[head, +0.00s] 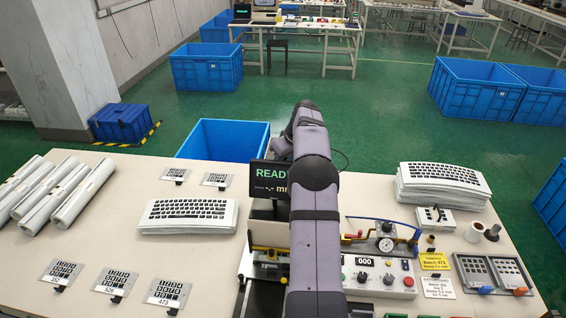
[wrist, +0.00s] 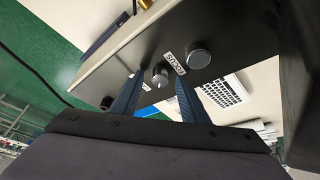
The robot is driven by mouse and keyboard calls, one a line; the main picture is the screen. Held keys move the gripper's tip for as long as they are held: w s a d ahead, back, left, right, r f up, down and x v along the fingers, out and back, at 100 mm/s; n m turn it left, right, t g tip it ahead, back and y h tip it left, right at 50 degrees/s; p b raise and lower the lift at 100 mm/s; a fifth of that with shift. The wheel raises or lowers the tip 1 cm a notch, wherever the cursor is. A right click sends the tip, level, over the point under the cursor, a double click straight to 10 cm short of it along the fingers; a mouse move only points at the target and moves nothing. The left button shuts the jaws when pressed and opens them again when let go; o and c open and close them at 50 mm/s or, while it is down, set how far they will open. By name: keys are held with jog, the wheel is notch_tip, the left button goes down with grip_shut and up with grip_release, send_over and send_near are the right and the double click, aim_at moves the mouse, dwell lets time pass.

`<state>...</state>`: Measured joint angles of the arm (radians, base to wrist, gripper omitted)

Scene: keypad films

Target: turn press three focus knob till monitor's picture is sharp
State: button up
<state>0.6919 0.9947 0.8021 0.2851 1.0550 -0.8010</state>
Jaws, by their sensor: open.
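The monitor (head: 268,180) stands behind the press in the head view. Its dark screen shows READY and a dashed mm reading, partly hidden by my arm. In the wrist view a dark panel carries a FOCUS label (wrist: 174,63), a middle knob (wrist: 160,75), a grey knob (wrist: 199,59) and another knob (wrist: 107,102). I cannot tell for certain which knob the label marks. My gripper (wrist: 158,78) is open, its two blue fingers on either side of the middle knob in the picture; contact is not clear. My arm hides the gripper in the head view.
Keyboard film stacks (head: 188,215) (head: 444,180) lie left and right. Rolls (head: 80,195) and keypad cards (head: 117,281) lie at left. A blue crate (head: 228,140) stands behind the table.

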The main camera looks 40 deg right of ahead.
jog(key=shift+f, duration=0.1)
grip_shut()
jog(key=shift+m+b, duration=0.4)
jog(key=shift+w+a+m+h, duration=0.1)
jog(key=shift+m+h, duration=0.5)
jog(key=shift+m, duration=0.5)
grip_release()
jog(key=shift+b, duration=0.35)
jog(key=b+v, duration=0.2)
jog(key=v, duration=0.5)
jog(key=shift+r+b, duration=0.2)
jog(key=shift+b, duration=0.15)
